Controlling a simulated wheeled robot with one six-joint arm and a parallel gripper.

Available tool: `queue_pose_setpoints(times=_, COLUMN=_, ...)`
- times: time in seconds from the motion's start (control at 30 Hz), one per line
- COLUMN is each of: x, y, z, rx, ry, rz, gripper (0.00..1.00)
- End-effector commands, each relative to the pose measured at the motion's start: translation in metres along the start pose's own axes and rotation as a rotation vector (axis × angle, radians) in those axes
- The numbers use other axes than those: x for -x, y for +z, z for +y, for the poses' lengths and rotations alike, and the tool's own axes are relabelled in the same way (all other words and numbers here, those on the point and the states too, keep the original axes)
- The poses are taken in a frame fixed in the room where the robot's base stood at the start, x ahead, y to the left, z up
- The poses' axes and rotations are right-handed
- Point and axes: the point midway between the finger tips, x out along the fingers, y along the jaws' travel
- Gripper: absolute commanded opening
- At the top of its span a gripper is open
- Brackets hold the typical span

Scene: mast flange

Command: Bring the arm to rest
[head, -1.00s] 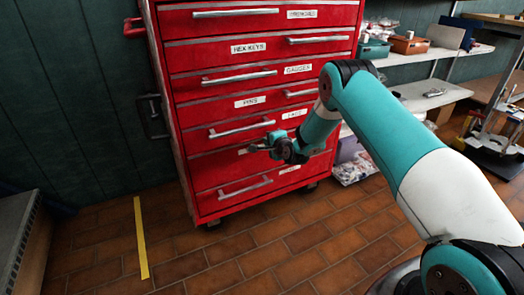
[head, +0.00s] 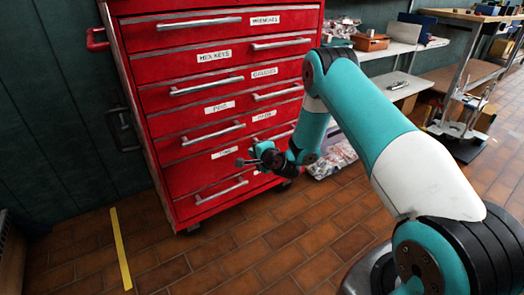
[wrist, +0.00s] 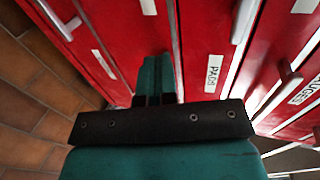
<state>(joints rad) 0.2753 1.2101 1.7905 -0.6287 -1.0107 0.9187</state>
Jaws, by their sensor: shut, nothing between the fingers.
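My arm, teal and white, reaches in from the right in the head view, bent at the elbow with its forearm hanging down. My gripper (head: 246,161) is in front of the lower drawers of a red tool cabinet (head: 166,128). It is shut and holds nothing. In the wrist view my gripper (wrist: 153,75) shows as two teal fingers side by side, pointing at the drawer fronts. A label reading PADS (wrist: 213,74) is just right of the fingers there. I cannot tell the exact gap between fingertips and cabinet.
Shelves at the back right hold a copper-coloured box (head: 371,41) and other items. A workbench (head: 463,14) stands at the far right. A yellow floor strip (head: 121,250) lies left of the cabinet. The brown tiled floor (head: 231,262) in front is clear.

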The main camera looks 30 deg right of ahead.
Motion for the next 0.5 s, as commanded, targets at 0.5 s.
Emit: queue_pose_setpoints(times=0.5, x=0.041, y=0.001, z=0.000, rx=-0.001, ry=0.000, rz=-0.001, gripper=0.00)
